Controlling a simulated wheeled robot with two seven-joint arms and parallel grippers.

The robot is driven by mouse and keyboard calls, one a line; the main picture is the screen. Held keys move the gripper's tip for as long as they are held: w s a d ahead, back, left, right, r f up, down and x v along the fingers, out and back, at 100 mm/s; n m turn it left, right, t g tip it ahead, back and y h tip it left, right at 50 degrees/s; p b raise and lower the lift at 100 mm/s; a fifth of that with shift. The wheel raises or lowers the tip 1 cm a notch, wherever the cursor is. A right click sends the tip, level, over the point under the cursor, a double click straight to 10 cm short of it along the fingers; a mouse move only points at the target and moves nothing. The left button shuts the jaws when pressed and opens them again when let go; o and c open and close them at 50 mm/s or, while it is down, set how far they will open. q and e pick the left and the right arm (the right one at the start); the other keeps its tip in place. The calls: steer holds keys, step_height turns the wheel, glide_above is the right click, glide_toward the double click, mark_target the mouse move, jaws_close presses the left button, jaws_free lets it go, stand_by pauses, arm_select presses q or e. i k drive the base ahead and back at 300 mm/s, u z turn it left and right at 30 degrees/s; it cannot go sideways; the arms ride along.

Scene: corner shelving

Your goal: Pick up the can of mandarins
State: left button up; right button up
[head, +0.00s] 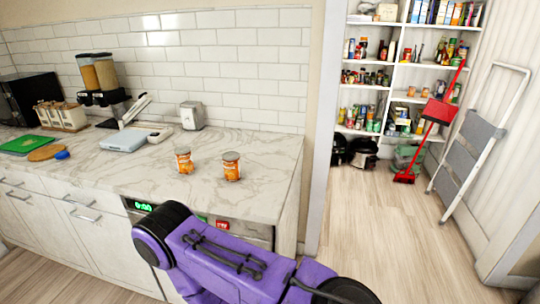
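Two small cans or jars with orange labels and grey lids stand upright on the marble counter (120,180) near its right end. The left one (184,161) is slightly farther from the counter's right edge; the right one (231,166) stands beside it, apart from it. Both look orange, and the labels are too small to read, so I cannot tell which holds mandarins. A purple link of my arm crosses the bottom of the head view, in front of the counter. Neither of my grippers shows, and nothing is seen touching the cans.
A toaster (192,115), a pale blue scale-like box (125,139), a cereal dispenser (102,80) and a green board (26,145) stand farther back or left. Counter around the cans is clear. Right are pantry shelves (398,62), a red broom (437,112) and a stepladder (472,150).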

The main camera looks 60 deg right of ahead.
mark_target(231, 160)
steer(key=k, duration=0.5)
steer(key=z, duration=1.9)
steer(key=i, duration=0.15)
steer(key=z, duration=0.05)
